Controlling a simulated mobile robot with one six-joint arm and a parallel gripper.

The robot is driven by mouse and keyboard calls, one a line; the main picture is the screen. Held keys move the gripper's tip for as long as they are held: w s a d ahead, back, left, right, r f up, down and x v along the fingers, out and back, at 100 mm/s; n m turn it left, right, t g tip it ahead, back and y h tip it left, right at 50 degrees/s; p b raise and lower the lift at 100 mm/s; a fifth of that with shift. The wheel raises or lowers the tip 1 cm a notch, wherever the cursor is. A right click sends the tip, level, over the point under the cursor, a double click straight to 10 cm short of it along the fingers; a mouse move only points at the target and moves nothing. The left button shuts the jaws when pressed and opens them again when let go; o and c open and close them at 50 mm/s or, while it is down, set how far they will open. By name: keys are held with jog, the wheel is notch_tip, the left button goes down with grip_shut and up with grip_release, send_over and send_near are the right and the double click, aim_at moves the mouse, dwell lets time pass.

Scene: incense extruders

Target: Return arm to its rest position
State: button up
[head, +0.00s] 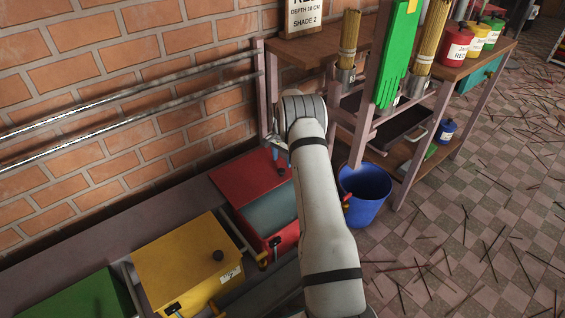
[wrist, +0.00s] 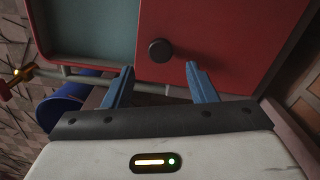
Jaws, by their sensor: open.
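My gripper (wrist: 157,86) shows in the wrist view with its two blue fingers apart and nothing between them. A red box (wrist: 222,32) lies beyond the fingertips, and its dark round knob (wrist: 161,50) appears between and just past them; I cannot tell the exact gap. In the head view my white arm reaches forward over the floor, and a blue fingertip shows near the knob of the red box (head: 234,178). Most of my gripper is hidden behind the arm there. The red box has an open blue-grey section at its front.
A yellow box (head: 185,255) and a green box (head: 85,298) stand left of the red one along the brick wall. A blue bucket (head: 365,193) stands right of my arm. A wooden workbench (head: 462,72) holds several containers. Metal pipes (head: 130,123) run along the wall. Sticks litter the floor.

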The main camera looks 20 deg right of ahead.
jog(key=shift+r+p, duration=0.35)
jog(key=shift+r, duration=1.3)
jog(key=s+a+r+n+p, duration=0.25)
jog(key=s+r+p, duration=0.2)
jog(key=r, duration=0.85)
jog(key=s+a+r+n+t+p, duration=0.1)
jog(key=s+a+r+p, duration=0.35)
jog(key=r, duration=0.75)
jog(key=s+a+r+n+p, duration=0.2)
jog(key=s+a+r+p, duration=0.3)
jog(key=r, duration=0.8)
jog(key=s+a+r+n+p, duration=0.3)
jog(key=s+r+p, duration=0.5)
jog(key=s+r, duration=0.3)
jog(key=s+a+r+n+t+p, duration=0.1)
jog(key=s+a+r+n+p, duration=0.2)
jog(key=s+r+p, duration=0.6)
jog(key=s+r, duration=0.2)
jog(key=s, duration=0.7)
jog(key=shift+a+t, duration=0.15)
jog(key=shift+t, duration=0.15)
jog(key=shift+w+n, duration=0.1)
jog(key=shift+n, duration=0.15)
